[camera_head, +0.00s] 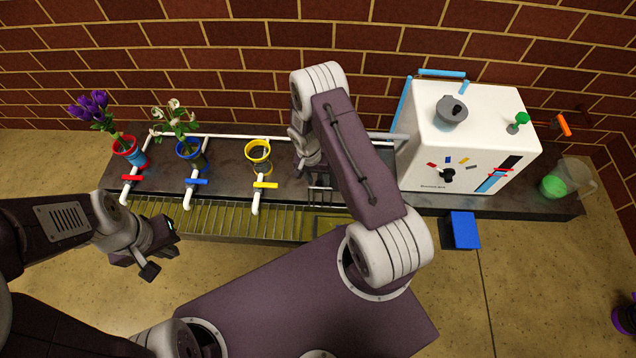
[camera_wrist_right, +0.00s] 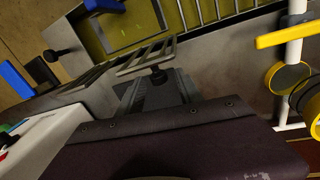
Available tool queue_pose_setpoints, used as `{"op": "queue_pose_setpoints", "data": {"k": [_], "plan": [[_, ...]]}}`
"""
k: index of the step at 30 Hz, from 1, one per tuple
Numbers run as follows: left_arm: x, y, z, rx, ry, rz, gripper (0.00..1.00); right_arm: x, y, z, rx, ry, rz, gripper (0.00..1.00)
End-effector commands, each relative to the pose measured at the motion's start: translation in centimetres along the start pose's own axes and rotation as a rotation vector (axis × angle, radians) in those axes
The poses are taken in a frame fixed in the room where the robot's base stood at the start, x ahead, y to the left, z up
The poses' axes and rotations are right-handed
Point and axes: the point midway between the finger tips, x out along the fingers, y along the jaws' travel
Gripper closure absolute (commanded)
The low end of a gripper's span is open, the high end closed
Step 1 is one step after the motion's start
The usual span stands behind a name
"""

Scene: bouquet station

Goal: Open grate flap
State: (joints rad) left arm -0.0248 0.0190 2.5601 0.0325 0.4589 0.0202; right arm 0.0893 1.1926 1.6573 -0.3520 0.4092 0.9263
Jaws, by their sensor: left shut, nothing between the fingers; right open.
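The grate (camera_head: 225,217) runs along the front of the dark counter above a yellow-green trough. At its right end a barred flap (camera_head: 320,196) appears raised beside an open gap (camera_head: 335,226). In the right wrist view the flap (camera_wrist_right: 146,55) shows as a tilted barred panel with a small dark knob (camera_wrist_right: 158,76). My right gripper (camera_wrist_right: 157,94) is open, close to the knob; I cannot tell if they touch. In the head view my right arm hides much of it. My left gripper (camera_head: 150,262) is shut and empty, in front of the grate's left part.
Red, blue and yellow (camera_head: 258,151) ring holders stand behind white pipes with coloured valves. Purple flowers (camera_head: 92,107) and white flowers (camera_head: 174,122) stand in the red and blue ones. A white machine (camera_head: 465,140) stands right, with a blue plate (camera_head: 465,230) before it.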

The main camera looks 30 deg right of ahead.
Motion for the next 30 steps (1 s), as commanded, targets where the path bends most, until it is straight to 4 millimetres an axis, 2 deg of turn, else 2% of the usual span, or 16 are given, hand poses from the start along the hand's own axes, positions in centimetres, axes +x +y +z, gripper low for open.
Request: {"op": "queue_pose_setpoints", "data": {"k": [5, 8, 9, 10, 30], "plan": [[-0.12, 0.00, -0.02, 0.000, 0.000, 0.000, 1.00, -0.13, 0.01, -0.04, 0.000, 0.001, -0.001, 0.57], [-0.13, 0.00, -0.02, 0.000, 0.000, 0.000, 1.00, -0.14, 0.01, -0.03, 0.000, 0.001, -0.001, 0.82], [-0.12, 0.00, -0.02, 0.000, 0.000, 0.000, 1.00, -0.14, 0.01, -0.04, 0.001, 0.001, -0.001, 0.94], [-0.12, 0.00, -0.02, 0.000, 0.000, 0.000, 1.00, -0.14, 0.00, -0.04, 0.001, 0.001, -0.001, 1.00], [-0.11, 0.00, -0.02, 0.000, 0.000, 0.000, 1.00, -0.17, -0.12, -0.07, 0.001, 0.003, -0.003, 1.00]]}}
